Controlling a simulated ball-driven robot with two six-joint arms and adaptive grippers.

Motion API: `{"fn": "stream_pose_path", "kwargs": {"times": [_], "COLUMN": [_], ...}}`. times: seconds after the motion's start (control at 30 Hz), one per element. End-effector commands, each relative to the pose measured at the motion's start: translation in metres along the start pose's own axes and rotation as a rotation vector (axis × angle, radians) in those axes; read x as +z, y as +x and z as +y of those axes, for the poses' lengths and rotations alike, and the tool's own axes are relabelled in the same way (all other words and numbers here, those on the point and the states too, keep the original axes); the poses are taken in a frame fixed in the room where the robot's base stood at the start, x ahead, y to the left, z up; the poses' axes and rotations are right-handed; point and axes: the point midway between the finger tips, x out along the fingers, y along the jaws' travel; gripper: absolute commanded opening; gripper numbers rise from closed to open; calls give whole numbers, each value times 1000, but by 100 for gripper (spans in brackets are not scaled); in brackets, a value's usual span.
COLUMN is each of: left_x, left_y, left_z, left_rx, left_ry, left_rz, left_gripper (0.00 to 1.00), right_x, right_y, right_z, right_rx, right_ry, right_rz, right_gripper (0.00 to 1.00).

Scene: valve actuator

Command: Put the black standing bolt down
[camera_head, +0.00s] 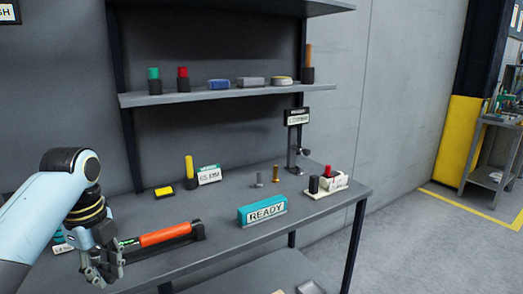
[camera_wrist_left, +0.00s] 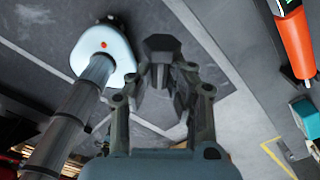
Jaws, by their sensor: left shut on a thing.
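My left gripper (camera_head: 106,268) is low at the left of the head view, by the front edge of the workbench (camera_head: 215,265). In the left wrist view, the gripper (camera_wrist_left: 165,92) is shut on a dark bolt (camera_wrist_left: 161,46) with a faceted head. In that view the bolt appears over the floor, to the left of the bench edge. In the head view I cannot make out the bolt against the gripper. My right gripper is in neither view.
An orange-handled tool (camera_head: 165,235) lies on the bench close to the left gripper. A teal READY block (camera_head: 262,211) stands right of it. Two small bolts (camera_head: 268,176) stand behind, and a white holder (camera_head: 325,187) is at the right. Bare bench top lies between them.

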Motion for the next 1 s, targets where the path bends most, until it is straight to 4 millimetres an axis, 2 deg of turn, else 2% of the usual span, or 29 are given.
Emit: {"fn": "stream_pose_path", "kwargs": {"times": [0.03,0.13,0.33,0.47,0.57,0.7,0.8,1.0], "left_x": [0,0,0,0,0,-1,-1,-1], "left_y": [8,18,43,65,88,129,149,157], "left_z": [0,0,0,1,1,3,3,3], "left_rx": [0,1,3,4,7,13,17,18], "left_ry": [0,0,0,0,0,0,0,0], "left_rz": [0,0,1,1,2,4,5,5], "left_gripper": [0,0,0,0,0,0,0,0], "right_x": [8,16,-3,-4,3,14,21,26], "right_y": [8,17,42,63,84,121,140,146], "right_z": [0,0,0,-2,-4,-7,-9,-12], "right_rx": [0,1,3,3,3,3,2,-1], "right_ry": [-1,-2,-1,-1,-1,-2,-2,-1], "right_rz": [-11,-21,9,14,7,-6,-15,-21], "right_gripper": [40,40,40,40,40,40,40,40]}}
